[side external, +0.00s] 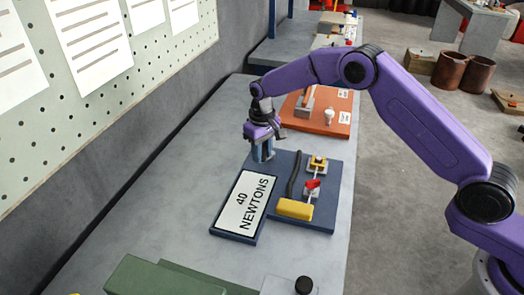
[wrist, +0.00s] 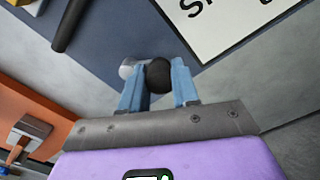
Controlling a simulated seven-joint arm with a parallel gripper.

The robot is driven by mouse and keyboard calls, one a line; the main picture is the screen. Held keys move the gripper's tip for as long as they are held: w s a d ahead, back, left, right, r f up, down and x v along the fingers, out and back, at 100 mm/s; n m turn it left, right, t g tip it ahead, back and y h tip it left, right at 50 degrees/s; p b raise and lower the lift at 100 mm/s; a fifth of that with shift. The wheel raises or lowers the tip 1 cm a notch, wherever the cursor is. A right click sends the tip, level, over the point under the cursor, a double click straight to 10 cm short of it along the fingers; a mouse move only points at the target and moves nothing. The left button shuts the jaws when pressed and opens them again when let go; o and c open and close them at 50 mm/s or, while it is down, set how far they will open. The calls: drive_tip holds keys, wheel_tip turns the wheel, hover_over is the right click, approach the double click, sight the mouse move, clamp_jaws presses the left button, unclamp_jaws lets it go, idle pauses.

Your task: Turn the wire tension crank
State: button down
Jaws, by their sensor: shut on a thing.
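My gripper (side external: 263,157) points down at the far left corner of the dark blue board (side external: 322,220), by the top of the 40 NEWTONS sign (side external: 247,203). In the wrist view, its blue fingers (wrist: 158,88) are shut on a round black knob (wrist: 159,75), which I take to be the crank's handle. A light grey rounded piece (wrist: 126,67) shows beside the knob, partly behind the left finger. The rest of the crank is hidden by the gripper. The board also carries a yellow block (side external: 295,209), a red piece (side external: 312,184) and a black curved bar (side external: 294,174).
An orange board (side external: 338,128) with a small white knob lies behind the blue board. A green block (side external: 165,278) and a black knob (side external: 304,285) are at the near end of the bench. The grey bench top (side external: 160,220) is clear left of the sign.

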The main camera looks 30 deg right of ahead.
drive_tip(key=m, duration=0.1)
drive_tip(key=w+m, duration=0.1)
drive_tip(key=m, duration=0.3)
drive_tip(key=shift+w, duration=0.4)
drive_tip(key=shift+w+d+m, duration=0.1)
drive_tip(key=shift+w+m, duration=0.2)
drive_tip(key=shift+m, duration=0.55)
drive_tip(key=shift+w+d+m, duration=0.1)
drive_tip(key=shift+w+m, duration=0.15)
drive_tip(key=shift+m, duration=0.65)
drive_tip(key=shift+w+d+m, duration=0.1)
drive_tip(key=shift+w+m, duration=0.2)
drive_tip(key=shift+m, duration=0.55)
drive_tip(key=c, duration=0.9)
unclamp_jaws()
drive_tip(key=shift+o, duration=0.2)
drive_tip(key=shift+r, duration=0.1)
